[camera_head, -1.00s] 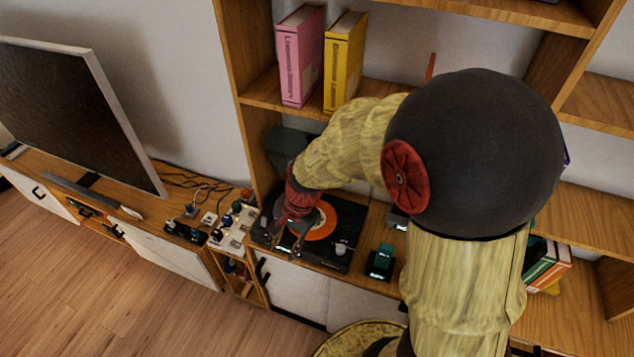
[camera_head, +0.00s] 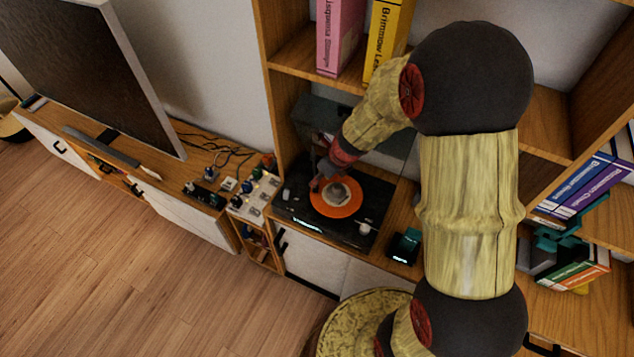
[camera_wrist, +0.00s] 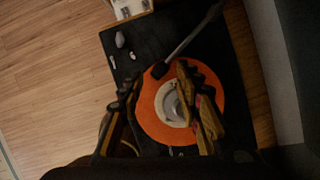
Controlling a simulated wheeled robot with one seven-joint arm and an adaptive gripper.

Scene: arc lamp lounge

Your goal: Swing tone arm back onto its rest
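The black turntable (camera_head: 338,237) sits on the wooden cabinet with an orange record (camera_head: 350,208) on it. In the wrist view, the silver tone arm (camera_wrist: 190,42) slants from the upper right down to a dark head (camera_wrist: 160,70) at the record's upper edge. Whether the head touches the record is unclear. My gripper (camera_wrist: 160,100) is open, with one finger left of the record and the other over its label. The dark head shows just above the gap between them. In the head view, my gripper (camera_head: 319,178) is at the turntable's back left; the tone arm is not discernible there.
A panel with small knobs (camera_head: 253,195) stands left of the turntable, and a small teal-black object (camera_head: 405,246) stands right. Pink (camera_head: 340,36) and yellow (camera_head: 388,40) books stand on the shelf above. A large screen (camera_head: 95,75) is at left; open floor lies in front.

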